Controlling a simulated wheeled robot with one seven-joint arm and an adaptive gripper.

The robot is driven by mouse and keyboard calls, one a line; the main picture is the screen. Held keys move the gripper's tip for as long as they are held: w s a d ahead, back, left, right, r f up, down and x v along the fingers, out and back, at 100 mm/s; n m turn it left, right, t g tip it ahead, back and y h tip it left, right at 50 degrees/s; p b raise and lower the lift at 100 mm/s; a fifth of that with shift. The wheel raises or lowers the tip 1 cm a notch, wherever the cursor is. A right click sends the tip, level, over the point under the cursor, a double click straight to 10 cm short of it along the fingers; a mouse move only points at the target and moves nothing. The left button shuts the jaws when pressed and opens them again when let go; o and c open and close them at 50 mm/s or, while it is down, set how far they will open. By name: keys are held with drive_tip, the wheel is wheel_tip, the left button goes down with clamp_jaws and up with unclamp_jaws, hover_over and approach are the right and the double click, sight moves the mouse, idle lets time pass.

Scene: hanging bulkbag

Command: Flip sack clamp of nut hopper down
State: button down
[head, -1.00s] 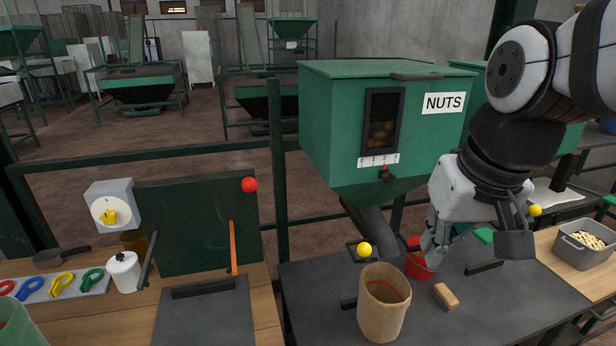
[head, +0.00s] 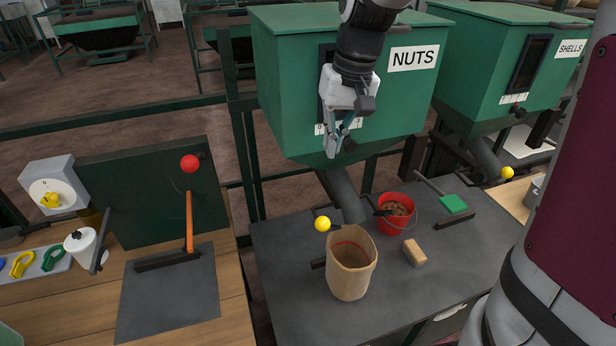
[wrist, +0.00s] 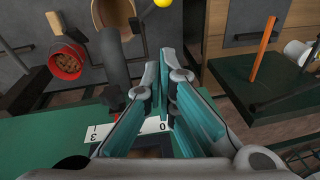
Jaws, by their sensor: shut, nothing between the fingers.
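The green nut hopper (head: 285,100), labelled NUTS, hangs above the dark bench with its grey spout (head: 341,195) slanting down. A yellow ball knob (head: 322,224), apparently the sack clamp's lever end, sits beside the spout's lower end; it also shows at the top edge of the wrist view (wrist: 163,2). The clamp's other parts are hard to make out. An open brown paper sack (head: 350,275) stands upright just below. My gripper (head: 333,150) is shut and empty, in front of the hopper's lower face by the number scale (wrist: 152,125), above and apart from the yellow knob.
A red bucket (head: 396,222) of brown contents, a wooden block (head: 414,253) and a green-headed tool (head: 453,203) are on the bench right of the sack. A sealer lever with red ball (head: 190,163) rises at left. The SHELLS hopper (head: 480,90) stands at right.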

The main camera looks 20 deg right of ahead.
wheel_tip(320, 180, down, 13)
drive_tip(key=s+a+p, duration=0.1)
drive_tip(key=p, duration=0.1)
drive_tip(key=shift+s+a, duration=0.2)
drive_tip(key=shift+a, duration=0.2)
drive_tip(key=shift+f, duration=0.1)
idle(0.4)
